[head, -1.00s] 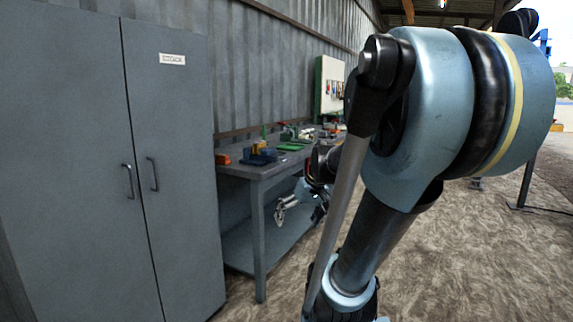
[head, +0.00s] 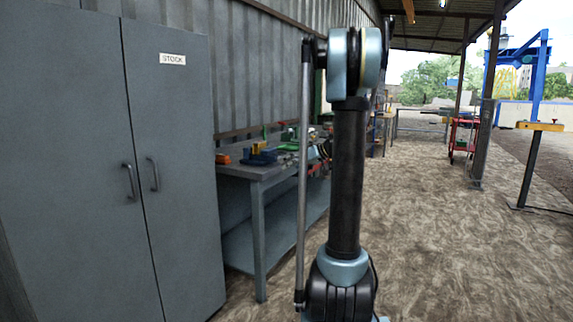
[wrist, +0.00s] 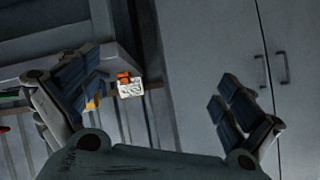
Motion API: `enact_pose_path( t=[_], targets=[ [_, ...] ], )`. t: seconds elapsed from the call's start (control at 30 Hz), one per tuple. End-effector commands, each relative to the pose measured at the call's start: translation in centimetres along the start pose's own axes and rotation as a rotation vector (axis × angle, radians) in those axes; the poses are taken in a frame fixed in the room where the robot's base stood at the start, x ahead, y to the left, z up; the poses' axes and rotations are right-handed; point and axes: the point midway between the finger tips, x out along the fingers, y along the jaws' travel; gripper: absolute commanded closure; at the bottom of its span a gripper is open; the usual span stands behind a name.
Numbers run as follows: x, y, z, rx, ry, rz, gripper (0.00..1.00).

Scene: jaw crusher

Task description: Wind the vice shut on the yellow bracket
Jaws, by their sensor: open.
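The blue vice (head: 262,158) stands on the near end of the grey workbench in the head view. The yellow bracket (head: 257,147) shows as a small yellow patch at its top; whether the jaws touch it is too small to tell. In the wrist view, which is turned over, a yellow patch (wrist: 93,102) shows beside my left-hand finger, which hides most of what is around it. My gripper (wrist: 156,88) is open and empty, its fingers wide apart, and away from the vice. The vice's handle cannot be made out.
A grey cabinet marked STOCK (head: 165,130) stands left of the workbench (head: 258,180) and also fills the wrist view's right side (wrist: 215,50). An orange item (head: 223,158) lies left of the vice. Small tools lie farther along the bench. Open floor (head: 430,240) lies right.

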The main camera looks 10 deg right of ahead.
Motion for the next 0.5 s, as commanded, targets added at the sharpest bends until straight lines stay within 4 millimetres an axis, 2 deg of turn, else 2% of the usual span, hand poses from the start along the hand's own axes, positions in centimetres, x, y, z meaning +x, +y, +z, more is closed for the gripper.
enact_pose_path(
  t=[0.03, 0.2, 0.5],
  targets=[
    [0.1, 1.8, -0.8, -0.019, 0.032, -0.007, 0.00],
    [0.2, 6.8, -3.1, -0.098, 0.144, -0.030, 0.00],
    [-0.2, 16.1, -5.2, -0.242, 0.351, -0.038, 0.00]
  ],
)
